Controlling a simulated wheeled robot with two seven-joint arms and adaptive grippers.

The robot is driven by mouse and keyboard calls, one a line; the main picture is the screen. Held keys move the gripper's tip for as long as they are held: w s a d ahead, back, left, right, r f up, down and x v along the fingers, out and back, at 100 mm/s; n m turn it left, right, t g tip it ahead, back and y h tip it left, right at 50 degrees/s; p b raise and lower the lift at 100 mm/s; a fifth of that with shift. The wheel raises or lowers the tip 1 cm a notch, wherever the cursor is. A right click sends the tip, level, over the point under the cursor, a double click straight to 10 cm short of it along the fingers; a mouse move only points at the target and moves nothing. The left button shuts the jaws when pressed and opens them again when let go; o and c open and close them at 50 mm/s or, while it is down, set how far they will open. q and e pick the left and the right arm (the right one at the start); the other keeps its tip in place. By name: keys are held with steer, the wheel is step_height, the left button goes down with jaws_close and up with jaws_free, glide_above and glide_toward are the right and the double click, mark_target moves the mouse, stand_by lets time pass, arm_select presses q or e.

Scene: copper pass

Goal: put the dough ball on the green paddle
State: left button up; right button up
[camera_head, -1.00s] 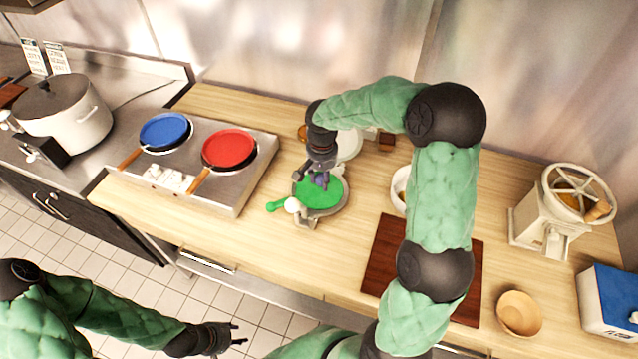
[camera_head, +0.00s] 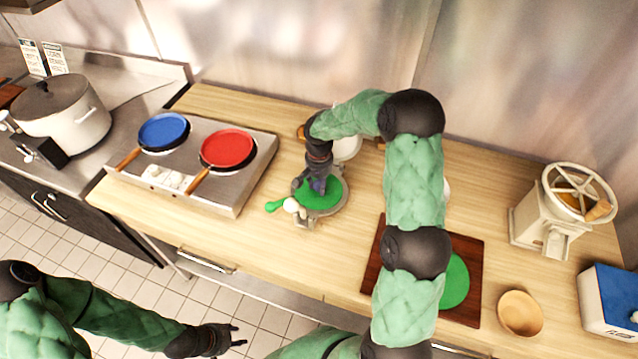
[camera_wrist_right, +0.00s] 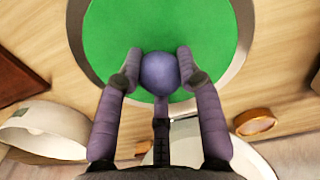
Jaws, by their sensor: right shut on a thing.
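A blue-purple dough ball (camera_wrist_right: 158,73) sits between the fingertips of my right gripper (camera_wrist_right: 158,72) in the right wrist view, which is shut on it. The gripper also shows in the head view (camera_head: 314,187), mostly covering the ball. Right under the ball is a green round surface (camera_head: 326,196) with a green handle (camera_head: 274,206) at its left, taken as the green paddle. It lies on a grey round press (camera_head: 322,216) with a whitish knob. Whether the ball touches the green surface is unclear. My left gripper (camera_head: 230,338) is open and empty above the floor.
A stove holds a blue pan (camera_head: 164,131) and a red pan (camera_head: 228,148) to the left. A brown board (camera_head: 468,306) carries another green disc (camera_head: 456,281), partly behind my arm. A wooden bowl (camera_head: 520,312) and a grinder (camera_head: 560,205) stand at right.

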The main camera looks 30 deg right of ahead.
mark_target(319, 188)
steer(key=shift+f, duration=0.2)
steer(key=o, duration=1.1)
steer(key=shift+r, duration=0.1)
step_height(319, 188, up, 12)
steer(key=shift+r+p, duration=0.1)
steer(key=shift+p, duration=0.4)
